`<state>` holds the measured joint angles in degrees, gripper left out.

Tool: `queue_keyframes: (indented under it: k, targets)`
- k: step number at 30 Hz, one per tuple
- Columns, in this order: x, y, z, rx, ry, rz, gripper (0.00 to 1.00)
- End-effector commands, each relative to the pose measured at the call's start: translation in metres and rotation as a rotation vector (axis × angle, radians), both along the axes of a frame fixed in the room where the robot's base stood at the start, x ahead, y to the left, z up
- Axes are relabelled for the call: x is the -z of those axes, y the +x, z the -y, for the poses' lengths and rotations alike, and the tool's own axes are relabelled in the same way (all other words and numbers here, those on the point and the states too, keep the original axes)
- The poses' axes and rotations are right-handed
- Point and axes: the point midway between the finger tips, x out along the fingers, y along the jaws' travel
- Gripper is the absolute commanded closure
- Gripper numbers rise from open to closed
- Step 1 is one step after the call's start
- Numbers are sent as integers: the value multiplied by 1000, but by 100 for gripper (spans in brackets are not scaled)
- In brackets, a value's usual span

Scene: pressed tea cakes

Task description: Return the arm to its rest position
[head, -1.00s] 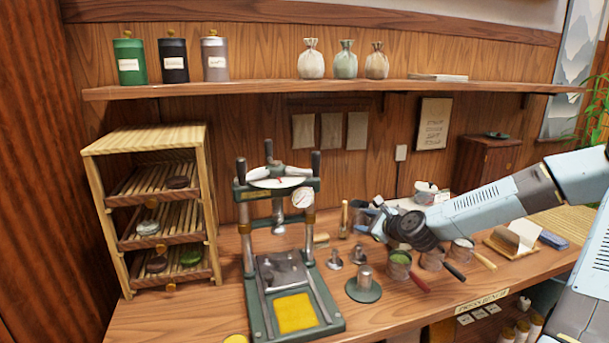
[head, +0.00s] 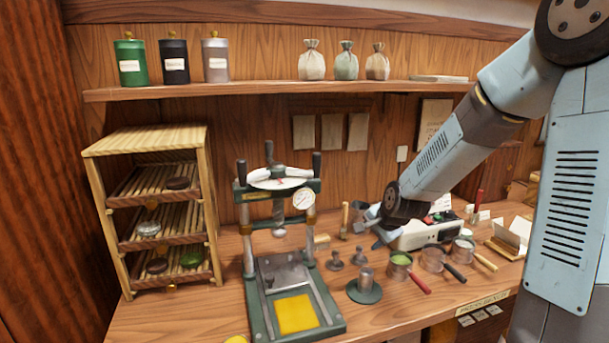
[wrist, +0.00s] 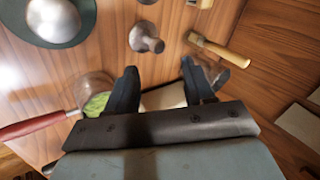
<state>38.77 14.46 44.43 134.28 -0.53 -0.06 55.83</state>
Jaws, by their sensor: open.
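My gripper (head: 372,221) hangs above the table behind the green-filled pan, at the lower end of my raised arm on the right of the head view. In the wrist view my gripper (wrist: 160,85) shows two dark fingers spread apart with nothing between them. The pan with green contents (head: 400,260) and red handle is just below and in front of it; the pan (wrist: 97,103) also shows left of the fingers in the wrist view.
A press (head: 290,250) stands at the table's middle, with small metal stamps (head: 335,262) and a green-based dome (head: 364,288) beside it. A slatted rack (head: 150,210) is at left. A white scale (head: 425,235) sits behind the pans. A shelf (head: 280,88) runs above.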

Motion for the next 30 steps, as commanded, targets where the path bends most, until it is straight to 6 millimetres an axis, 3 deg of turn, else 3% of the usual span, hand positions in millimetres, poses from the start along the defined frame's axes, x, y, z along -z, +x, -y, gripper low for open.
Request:
queue_keyframes:
  k: [17, 30]
  targets:
    - [-95, -104, 20, -315, -466, -53, 47]
    - [-167, -209, 33, -533, -639, -55, 47]
